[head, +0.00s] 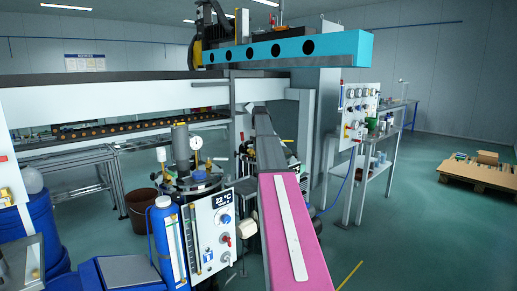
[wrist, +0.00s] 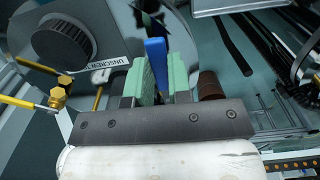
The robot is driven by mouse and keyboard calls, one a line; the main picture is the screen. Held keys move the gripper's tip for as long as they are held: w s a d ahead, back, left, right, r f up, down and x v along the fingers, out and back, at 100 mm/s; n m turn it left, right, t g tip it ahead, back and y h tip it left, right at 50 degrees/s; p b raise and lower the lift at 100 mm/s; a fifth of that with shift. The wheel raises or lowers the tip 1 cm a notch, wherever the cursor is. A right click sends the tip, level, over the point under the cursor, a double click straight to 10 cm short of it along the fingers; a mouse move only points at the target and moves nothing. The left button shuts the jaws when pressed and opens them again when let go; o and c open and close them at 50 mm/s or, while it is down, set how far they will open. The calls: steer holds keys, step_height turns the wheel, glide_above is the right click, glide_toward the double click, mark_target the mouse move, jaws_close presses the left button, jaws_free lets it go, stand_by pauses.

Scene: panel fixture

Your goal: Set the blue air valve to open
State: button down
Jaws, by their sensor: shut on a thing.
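In the wrist view my gripper (wrist: 160,78) has its two green finger pads closed on a blue lever (wrist: 156,58), one pad on each side. The lever stands up between the pads and its far end runs past them. I take it for the blue air valve's handle. The valve's body is hidden behind the pads and gripper, so I cannot read its setting. There, a tank with a grey lid (head: 192,187) carries fittings and a round gauge.
In the wrist view a black knob (wrist: 62,45) and brass fittings with a yellow lever (wrist: 50,97) lie left of the gripper. In the head view a white panel (head: 212,240) and a blue container (head: 165,245) stand before the tank, with a pink beam (head: 290,230) to the right.

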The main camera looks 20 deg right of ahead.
steer(key=shift+d, duration=0.1)
stand_by(0.4)
steer(key=c, duration=1)
jaws_free()
steer(key=shift+c, duration=0.2)
step_height(320, 180, up, 11)
steer(key=shift+f, duration=0.1)
